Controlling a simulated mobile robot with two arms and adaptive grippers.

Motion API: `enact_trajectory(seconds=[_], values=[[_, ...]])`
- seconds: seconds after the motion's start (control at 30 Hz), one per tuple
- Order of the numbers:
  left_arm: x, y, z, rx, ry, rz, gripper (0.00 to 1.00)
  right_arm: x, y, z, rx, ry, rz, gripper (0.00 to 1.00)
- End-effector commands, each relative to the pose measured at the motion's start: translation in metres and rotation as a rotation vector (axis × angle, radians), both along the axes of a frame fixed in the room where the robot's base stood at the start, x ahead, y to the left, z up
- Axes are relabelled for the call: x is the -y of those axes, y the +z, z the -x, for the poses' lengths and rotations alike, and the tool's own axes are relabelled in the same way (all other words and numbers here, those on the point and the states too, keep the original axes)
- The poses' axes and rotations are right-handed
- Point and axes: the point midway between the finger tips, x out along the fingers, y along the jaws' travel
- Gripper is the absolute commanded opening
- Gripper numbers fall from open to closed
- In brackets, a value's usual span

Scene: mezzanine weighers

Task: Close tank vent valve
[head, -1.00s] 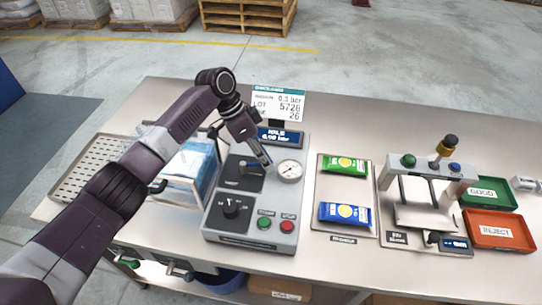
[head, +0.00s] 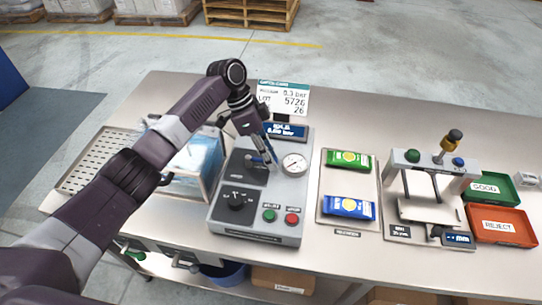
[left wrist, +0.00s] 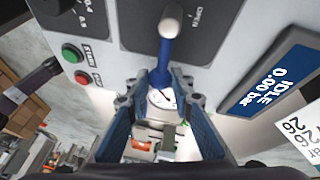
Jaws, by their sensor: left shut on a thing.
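The vent valve lever (head: 257,160) is a blue handle on the upper black plate of the grey control box (head: 285,222). In the left wrist view the lever (left wrist: 165,58) runs from a pale round pivot end down between my fingertips. An "OPEN" mark shows on the plate beside it. My left gripper (head: 271,160) has come down over the lever's free end, beside the pressure gauge (head: 295,164). In the left wrist view my left gripper (left wrist: 164,84) is shut on the lever. My right gripper is not in view.
A display (head: 287,131) reading "IDLE 0.00 bar" stands behind the plate. A knob (head: 236,199), a green button (head: 269,215) and a red button (head: 292,219) are in front. A clear bin (head: 192,170) is left; a pouch tray (head: 340,190) is right.

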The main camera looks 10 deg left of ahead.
Motion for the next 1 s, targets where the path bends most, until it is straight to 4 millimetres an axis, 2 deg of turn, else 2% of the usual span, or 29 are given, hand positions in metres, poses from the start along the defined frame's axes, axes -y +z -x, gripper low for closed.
enact_trajectory(seconds=[0.03,0.17,0.53,0.67,1.0], values=[[0.000,0.000,0.000,0.000,-0.001,-0.001,0.25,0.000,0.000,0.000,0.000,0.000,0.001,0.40],[0.000,0.000,0.000,0.000,0.000,-0.001,0.39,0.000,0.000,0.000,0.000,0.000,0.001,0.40],[-0.002,0.006,-0.001,0.001,0.001,0.000,0.39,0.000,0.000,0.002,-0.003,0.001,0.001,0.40],[-0.010,0.024,-0.004,0.004,0.002,0.000,0.39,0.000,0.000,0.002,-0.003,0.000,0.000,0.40],[-0.038,0.087,-0.013,0.003,0.001,0.000,0.39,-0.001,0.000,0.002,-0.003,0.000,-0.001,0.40]])
